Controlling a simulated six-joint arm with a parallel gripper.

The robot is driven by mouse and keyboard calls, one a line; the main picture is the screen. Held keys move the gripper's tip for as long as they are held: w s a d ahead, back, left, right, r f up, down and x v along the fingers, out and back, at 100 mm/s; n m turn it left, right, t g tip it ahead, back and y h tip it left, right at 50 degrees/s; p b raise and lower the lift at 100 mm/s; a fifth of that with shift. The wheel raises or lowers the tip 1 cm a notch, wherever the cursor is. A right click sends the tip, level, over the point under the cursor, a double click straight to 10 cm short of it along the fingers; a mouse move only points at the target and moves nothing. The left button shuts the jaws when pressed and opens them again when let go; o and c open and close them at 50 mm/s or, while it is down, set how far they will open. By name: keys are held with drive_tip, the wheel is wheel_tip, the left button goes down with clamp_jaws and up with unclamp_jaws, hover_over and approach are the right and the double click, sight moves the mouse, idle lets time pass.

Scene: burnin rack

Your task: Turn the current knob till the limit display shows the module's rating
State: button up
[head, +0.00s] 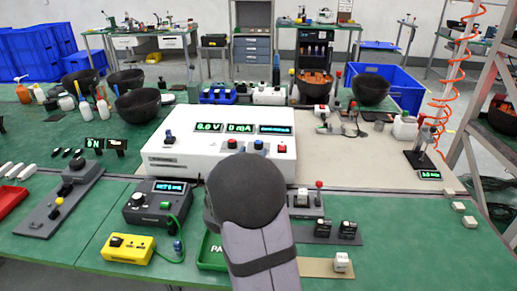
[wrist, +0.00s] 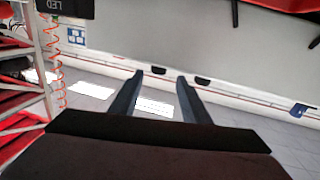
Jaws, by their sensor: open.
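A white power supply (head: 185,160) stands mid-bench in the head view. Its front has a green voltage display (head: 208,127) reading 0.0 V, a green display (head: 239,128) reading 0 mA, and a cyan display (head: 275,129) too small to read. I cannot tell which is the current knob. My arm hides part of the front bench. My gripper (wrist: 160,76) is open and empty in the wrist view, facing wall and floor.
A beige mat (head: 390,165) has clear room.

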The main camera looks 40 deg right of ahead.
sight(257, 145)
drive_tip(key=shift+s+d, duration=0.1)
drive_tip(key=shift+d, duration=0.05)
drive_tip(key=shift+p+x, duration=0.6)
drive_tip(key=shift+x, duration=3)
drive_tip(key=shift+c, duration=0.6)
drive_tip(key=c, duration=0.9)
